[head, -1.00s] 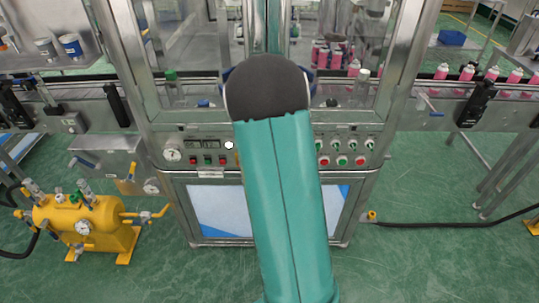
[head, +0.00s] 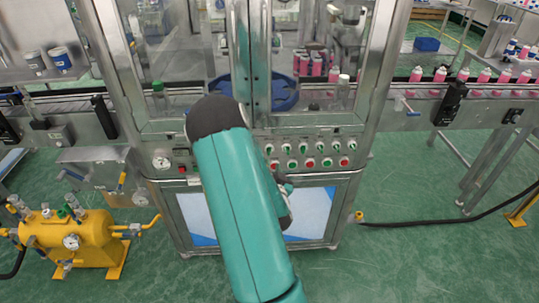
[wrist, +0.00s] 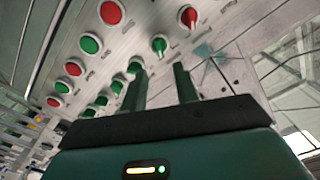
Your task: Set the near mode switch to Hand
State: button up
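The control panel carries an upper row of small rotary switches, mostly green-knobbed, one of which (head: 304,147) shows in the head view. In the wrist view a red-knobbed switch (wrist: 188,17) stands at the upper end of the row, with a green-knobbed switch (wrist: 159,45) beside it and several more running down left. The labels are too small to read, so I cannot tell which is the near mode switch. My gripper (wrist: 160,68) has its two fingers apart and nothing visible between them. It points at the panel close to the green knobs; contact cannot be judged. In the head view my arm mostly hides it.
Red and green push buttons (head: 309,162) line the panel beneath the switches. The glass-fronted machine (head: 375,70) stands above. A yellow pump unit (head: 75,240) is at left, a black hose (head: 430,222) lies at right. Pink cans (head: 440,75) stand on the conveyor. The front floor is clear.

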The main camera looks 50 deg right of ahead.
aim_at(271, 152)
jog(key=x, duration=0.7)
jog(key=shift+w+d, duration=0.15)
jog(key=shift+w, duration=0.05)
grip_shut()
